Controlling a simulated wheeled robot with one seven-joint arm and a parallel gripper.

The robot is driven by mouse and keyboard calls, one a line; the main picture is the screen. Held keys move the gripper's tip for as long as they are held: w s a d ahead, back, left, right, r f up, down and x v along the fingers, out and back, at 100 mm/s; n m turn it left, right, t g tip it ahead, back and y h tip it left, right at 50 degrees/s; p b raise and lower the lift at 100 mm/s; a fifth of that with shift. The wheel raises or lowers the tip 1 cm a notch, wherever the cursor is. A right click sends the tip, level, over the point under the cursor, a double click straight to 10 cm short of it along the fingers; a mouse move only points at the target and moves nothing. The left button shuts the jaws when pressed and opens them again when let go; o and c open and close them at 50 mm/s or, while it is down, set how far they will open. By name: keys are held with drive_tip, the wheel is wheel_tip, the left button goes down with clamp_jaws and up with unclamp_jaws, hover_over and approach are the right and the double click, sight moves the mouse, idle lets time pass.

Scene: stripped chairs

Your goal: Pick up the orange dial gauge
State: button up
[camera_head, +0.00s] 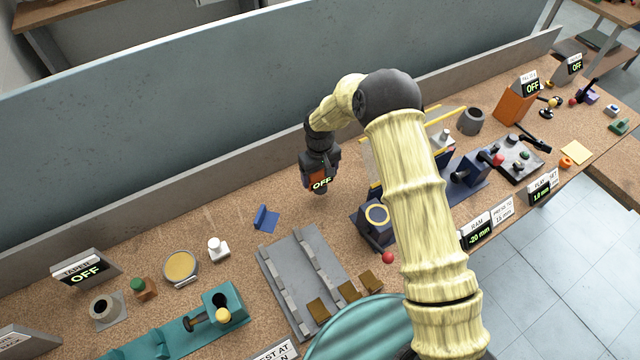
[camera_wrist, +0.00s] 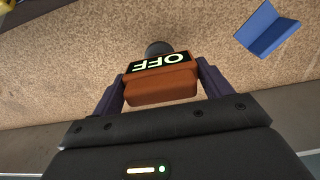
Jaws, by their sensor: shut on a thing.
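The orange dial gauge (camera_wrist: 162,84) is a small orange block with a black face that reads OFF in pale green. It sits between the two fingers of my gripper (camera_wrist: 160,90) in the wrist view, and the fingers press on its sides. In the head view my gripper (camera_head: 320,174) points down over the bench with the gauge (camera_head: 321,182) in it. A dark round part shows beyond the gauge in the wrist view. I cannot tell how far the gauge is above the bench.
A blue angled piece (camera_head: 265,218) lies left of my gripper. A grey slotted fixture (camera_head: 290,262) is in front, with a dark blue block with a yellow ring (camera_head: 377,215) to its right. A grey back wall (camera_head: 200,180) runs behind. Bare cork bench (camera_head: 320,220) lies below.

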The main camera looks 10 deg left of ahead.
wheel_tip(320, 180, up, 5)
drive_tip(key=shift+f+b, duration=0.1)
drive_tip(key=shift+b, duration=0.4)
